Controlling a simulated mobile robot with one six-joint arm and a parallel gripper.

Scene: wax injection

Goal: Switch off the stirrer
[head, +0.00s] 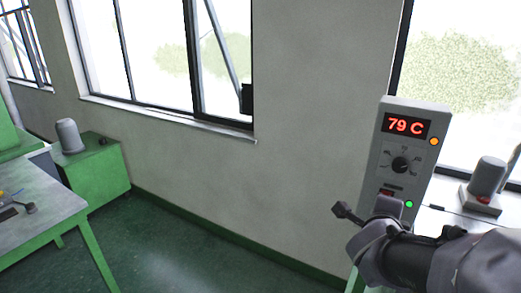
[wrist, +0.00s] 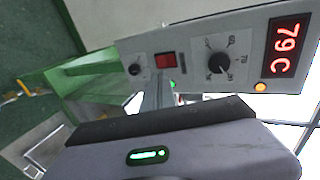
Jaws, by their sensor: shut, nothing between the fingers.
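A grey control box (head: 413,117) stands at the right, with a red 79 C display (head: 404,125). It has an orange lamp (head: 434,141), a large dark dial (head: 400,165), a red switch (head: 386,193) and a lit green lamp (head: 409,204). The wrist view shows the red switch (wrist: 166,61) between the large dial (wrist: 219,62) and a small dark knob (wrist: 134,69). My gripper (head: 341,210) is shut and empty in front of the box's lower part. In the wrist view its fingers (wrist: 157,90) point towards the red switch; contact cannot be told. No label names the stirrer.
A machine with a grey motor-like cylinder (head: 488,175) stands right of the box by the window. A grey-topped workbench (head: 50,205) and a green cabinet (head: 98,170) are at the left. The green floor (head: 190,255) between is clear.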

